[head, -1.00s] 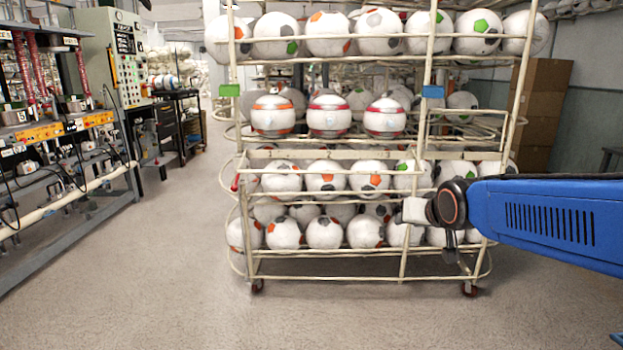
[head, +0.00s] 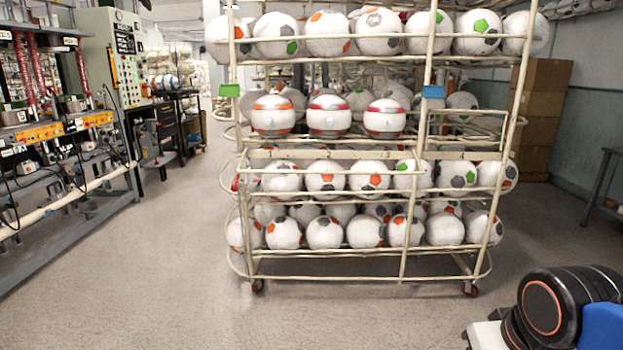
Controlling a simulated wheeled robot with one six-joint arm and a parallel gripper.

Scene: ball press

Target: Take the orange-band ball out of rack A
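The orange-band ball (head: 272,115) is white with an orange band and sits at the left of a row of three banded balls on the rack's second level from the top. To its right are a ball with a dark red band (head: 329,116) and a ball with a red band (head: 385,119). The wire rack (head: 330,155) carries a green tag (head: 229,90) on its left post and a blue tag (head: 433,92) on its middle post; no letter is readable. My arm shows only at the bottom right corner, away from the rack; my gripper's fingers are not visible.
Other rack levels hold several white patched balls (head: 325,233). The rack section right of the blue tag has an open front shelf (head: 465,140). Machinery (head: 60,130) stands at the left, cardboard boxes (head: 540,110) at the back right. The floor (head: 200,290) before the rack is clear.

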